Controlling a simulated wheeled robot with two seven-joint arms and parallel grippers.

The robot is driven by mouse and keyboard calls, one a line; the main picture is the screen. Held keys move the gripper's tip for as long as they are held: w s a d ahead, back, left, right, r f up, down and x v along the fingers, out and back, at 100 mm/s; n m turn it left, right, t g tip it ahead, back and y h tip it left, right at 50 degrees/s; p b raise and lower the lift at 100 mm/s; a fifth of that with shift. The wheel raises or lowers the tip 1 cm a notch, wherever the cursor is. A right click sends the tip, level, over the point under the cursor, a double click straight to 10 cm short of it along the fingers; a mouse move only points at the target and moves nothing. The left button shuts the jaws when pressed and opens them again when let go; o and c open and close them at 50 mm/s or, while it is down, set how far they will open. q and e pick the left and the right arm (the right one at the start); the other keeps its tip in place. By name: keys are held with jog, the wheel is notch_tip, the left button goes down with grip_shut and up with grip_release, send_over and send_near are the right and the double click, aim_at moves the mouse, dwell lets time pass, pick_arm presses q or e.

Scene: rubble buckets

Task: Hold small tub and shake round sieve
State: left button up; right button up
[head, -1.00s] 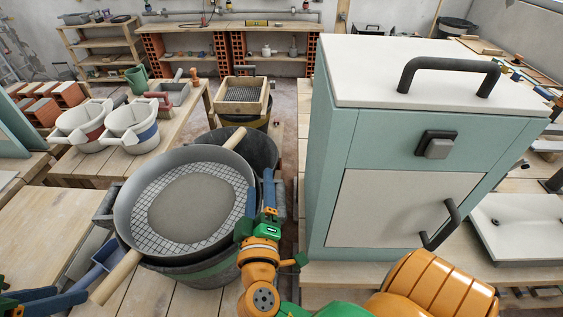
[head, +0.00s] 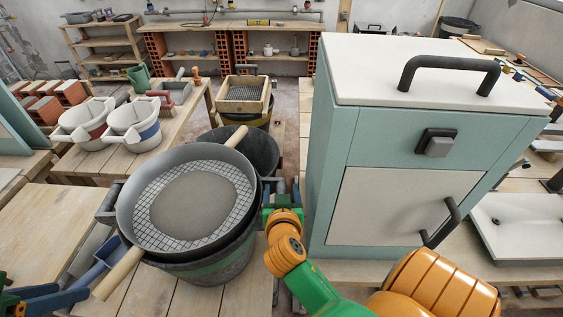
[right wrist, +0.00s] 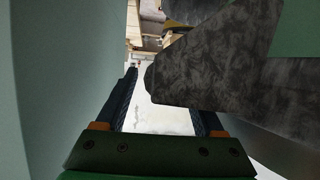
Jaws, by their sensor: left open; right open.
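The round sieve (head: 146,237) is a grey ring with wire mesh and two wooden handles, holding a patch of grey-beige material. It rests over the small tub (head: 212,270), a dark bucket with a green band. My right gripper (head: 282,190) is beside the tub's right side, its fingers largely hidden in the head view. In the right wrist view the right gripper (right wrist: 165,100) is open, and a dark mottled metal part (right wrist: 215,65) reaches between its fingers.
A teal and white cabinet (head: 415,185) stands close on the right of my right gripper. A second dark bucket (head: 262,152) is behind the tub. White tubs (head: 133,128) stand on the left bench.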

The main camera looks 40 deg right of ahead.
grip_shut()
dwell(1.2)
dwell(0.4)
dwell(0.8)
